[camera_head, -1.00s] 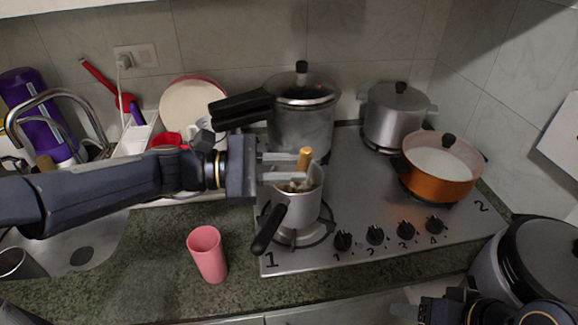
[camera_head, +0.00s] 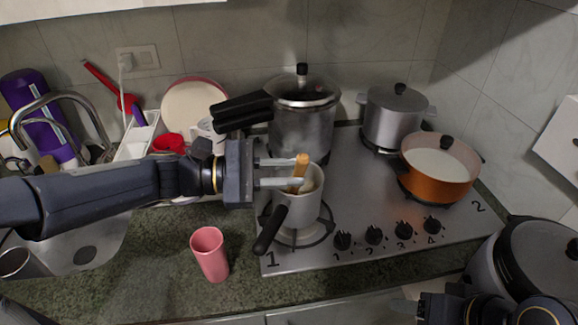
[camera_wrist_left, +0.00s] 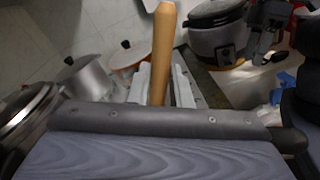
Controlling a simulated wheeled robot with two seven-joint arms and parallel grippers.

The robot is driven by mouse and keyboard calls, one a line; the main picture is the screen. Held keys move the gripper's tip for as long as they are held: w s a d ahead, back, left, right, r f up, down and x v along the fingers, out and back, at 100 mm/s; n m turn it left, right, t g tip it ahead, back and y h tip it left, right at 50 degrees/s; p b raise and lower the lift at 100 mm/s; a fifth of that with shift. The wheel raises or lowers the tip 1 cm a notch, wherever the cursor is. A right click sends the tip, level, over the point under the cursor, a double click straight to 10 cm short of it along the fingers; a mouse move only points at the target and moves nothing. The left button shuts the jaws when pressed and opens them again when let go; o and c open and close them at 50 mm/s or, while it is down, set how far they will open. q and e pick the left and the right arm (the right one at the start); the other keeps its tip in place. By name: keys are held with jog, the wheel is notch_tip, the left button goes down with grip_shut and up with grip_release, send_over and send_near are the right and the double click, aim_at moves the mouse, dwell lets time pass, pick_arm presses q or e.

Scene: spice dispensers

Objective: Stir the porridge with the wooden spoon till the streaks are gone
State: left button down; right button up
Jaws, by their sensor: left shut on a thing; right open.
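The wooden spoon (camera_head: 301,165) stands with its lower part inside a small grey saucepan (camera_head: 291,207) on the front left burner. My left gripper (camera_head: 290,171) is shut on the spoon's handle above the pan's rim. In the left wrist view the tan handle (camera_wrist_left: 163,50) rises between the two fingers. The porridge (camera_head: 311,184) shows only as a pale patch inside the pan; the fingers hide most of it, and I cannot make out streaks. My right gripper (camera_head: 408,303) is at the bottom right edge, open and partly cut off, away from the pan.
A pressure cooker (camera_head: 301,120) stands close behind the saucepan. A steel pot (camera_head: 394,115) and an orange pot (camera_head: 438,172) stand on the right of the hob. A pink cup (camera_head: 209,253) is on the counter. The saucepan's black handle (camera_head: 270,231) points forward left.

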pick_arm(q)
jog(key=shift+w+d, duration=0.1)
jog(key=shift+d, duration=0.25)
jog(key=shift+w+f, duration=0.1)
jog(key=shift+w, duration=0.35)
jog(key=shift+s+a, duration=0.1)
jog(key=shift+s, duration=0.05)
jog(key=shift+r+p, duration=0.45)
jog(key=shift+p, duration=0.05)
jog(key=s+d+r+p, duration=0.1)
jog(key=s+r+p, duration=0.4)
jog(key=r+p, duration=0.2)
notch_tip(320, 180, up, 3)
jog(key=shift+f, duration=0.15)
